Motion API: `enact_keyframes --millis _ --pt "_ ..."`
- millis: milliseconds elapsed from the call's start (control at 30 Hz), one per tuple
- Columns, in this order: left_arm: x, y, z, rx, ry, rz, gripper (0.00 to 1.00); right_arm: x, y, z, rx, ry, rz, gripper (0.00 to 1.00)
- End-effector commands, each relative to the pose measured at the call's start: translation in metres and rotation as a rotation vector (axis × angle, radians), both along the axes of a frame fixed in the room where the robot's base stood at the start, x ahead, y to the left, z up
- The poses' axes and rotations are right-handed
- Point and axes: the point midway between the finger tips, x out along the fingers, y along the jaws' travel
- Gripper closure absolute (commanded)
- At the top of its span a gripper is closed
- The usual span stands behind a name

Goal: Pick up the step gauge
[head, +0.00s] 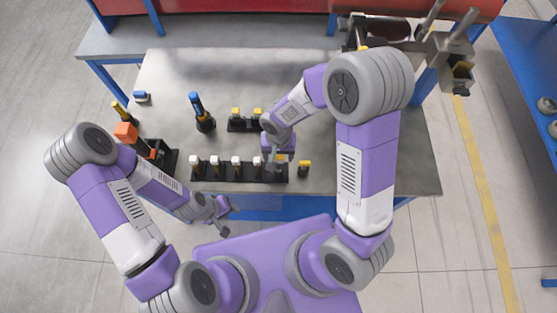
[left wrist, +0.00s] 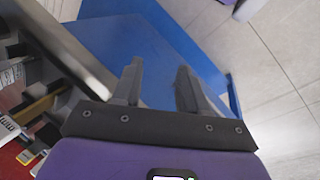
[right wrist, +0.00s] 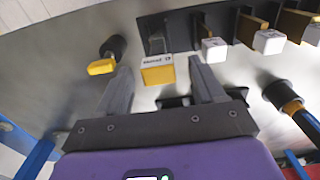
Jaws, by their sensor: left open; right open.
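No piece is clearly marked as the step gauge. A yellow-ended piece with a white printed label (right wrist: 157,70) stands at the end of the front black rack (head: 225,179); its print is too small to read surely. My right gripper (right wrist: 160,85) is open, its fingers either side of this piece in the right wrist view, with no clear contact. In the head view my right gripper (head: 276,162) is over the rack's right end and partly hides it. My left gripper (head: 222,215) is open and empty by the table's front edge; its fingers also show in the left wrist view (left wrist: 160,85).
Several white-topped pieces (head: 236,160) stand in the front rack. A lone yellow-topped piece (head: 304,166) stands right of it. A rear rack (head: 243,126) holds two yellow-topped pieces. A blue-handled tool (head: 197,104) stands behind. A tray with an orange block (head: 125,131) is left.

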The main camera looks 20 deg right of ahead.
Motion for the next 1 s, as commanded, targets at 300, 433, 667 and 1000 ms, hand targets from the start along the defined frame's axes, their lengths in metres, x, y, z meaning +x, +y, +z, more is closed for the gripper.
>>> enact_keyframes --millis 300,433,667,1000 --pt "0.000 0.000 0.003 0.000 -0.001 0.000 0.57 -0.003 -0.001 -0.040 0.001 0.002 0.001 0.32" --pt "0.000 0.000 0.003 0.000 -0.001 0.000 0.57 -0.002 -0.001 -0.044 0.000 0.001 0.001 0.32" --pt "0.000 0.000 0.003 0.000 -0.001 0.000 0.57 -0.002 -0.001 -0.043 0.001 0.000 0.000 0.43" --pt "0.000 0.000 0.003 0.000 -0.001 0.000 0.57 -0.002 -0.001 -0.043 0.001 0.000 0.001 0.94"
